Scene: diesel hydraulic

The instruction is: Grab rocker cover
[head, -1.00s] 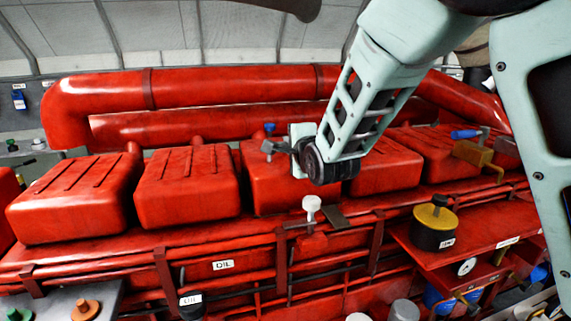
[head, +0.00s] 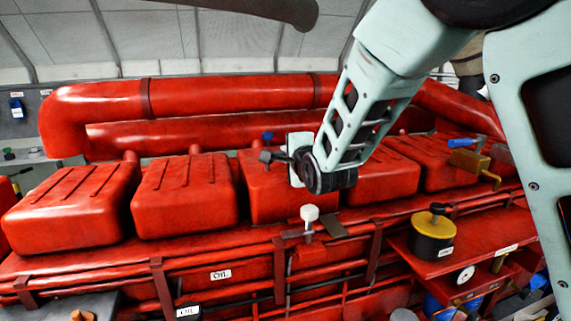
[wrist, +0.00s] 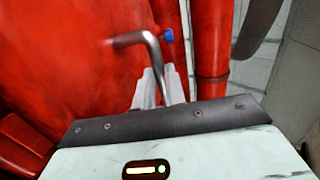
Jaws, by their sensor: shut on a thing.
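Several red, box-shaped rocker covers with rounded edges sit in a row along the engine in the head view. The middle rocker cover (head: 285,197) is partly hidden by my arm. My gripper (head: 268,157) is at its upper side, low over the cover. In the wrist view my gripper (wrist: 160,88) has its pale fingers shut around a bent grey metal handle (wrist: 130,40). Large red surfaces lie close on either side of the fingers. A small blue knob (wrist: 169,36) shows just beyond the handle and also in the head view (head: 267,136). I cannot tell how the handle joins the cover.
Thick red pipes (head: 230,90) run behind the covers. A white-knobbed valve (head: 309,214) stands in front of the middle cover. A yellow-topped black cap (head: 433,222) stands on a red shelf at the right. A blue-handled brass valve (head: 470,160) is at the far right.

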